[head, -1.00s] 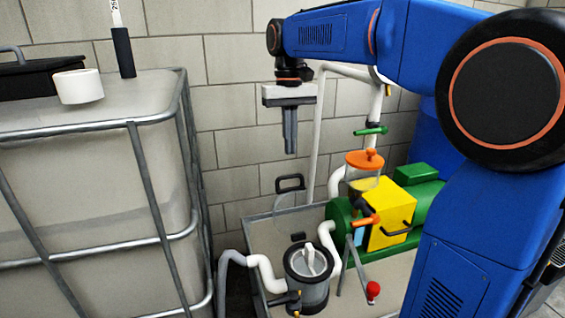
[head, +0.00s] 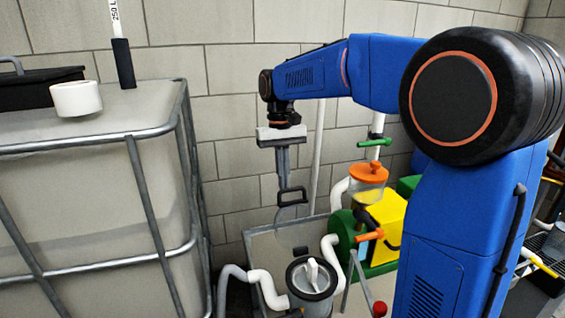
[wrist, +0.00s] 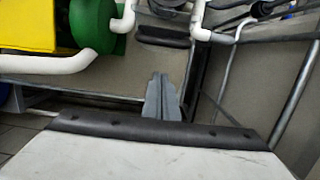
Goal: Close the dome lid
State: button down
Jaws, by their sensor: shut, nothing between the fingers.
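The dome lid (head: 290,214) is a clear disc-like cover with a black loop handle (head: 292,196). It stands raised, tilted up behind the filter pot, in the head view. The pot (head: 312,284) is grey and open-topped, with a white insert inside. My gripper (head: 283,183) points down with its fingers shut and empty. In the head view its tips overlap the handle's upper left; I cannot tell whether they touch. In the wrist view the shut fingers (wrist: 161,80) show in the middle, and I cannot clearly make out the lid.
A caged white tank (head: 70,170) fills the left, with a white roll (head: 76,98) on top. A green and yellow pump (head: 380,222) with an orange-lidded strainer (head: 368,173) stands right of the pot. White pipes (head: 268,288) run beside it. A block wall is behind.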

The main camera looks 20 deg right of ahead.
jog(key=shift+s+r, duration=0.25)
jog(key=shift+s, duration=0.35)
jog(key=shift+s+r, duration=0.25)
jog(key=shift+s, duration=0.4)
jog(key=shift+s+r, duration=0.25)
jog(key=shift+s, duration=0.35)
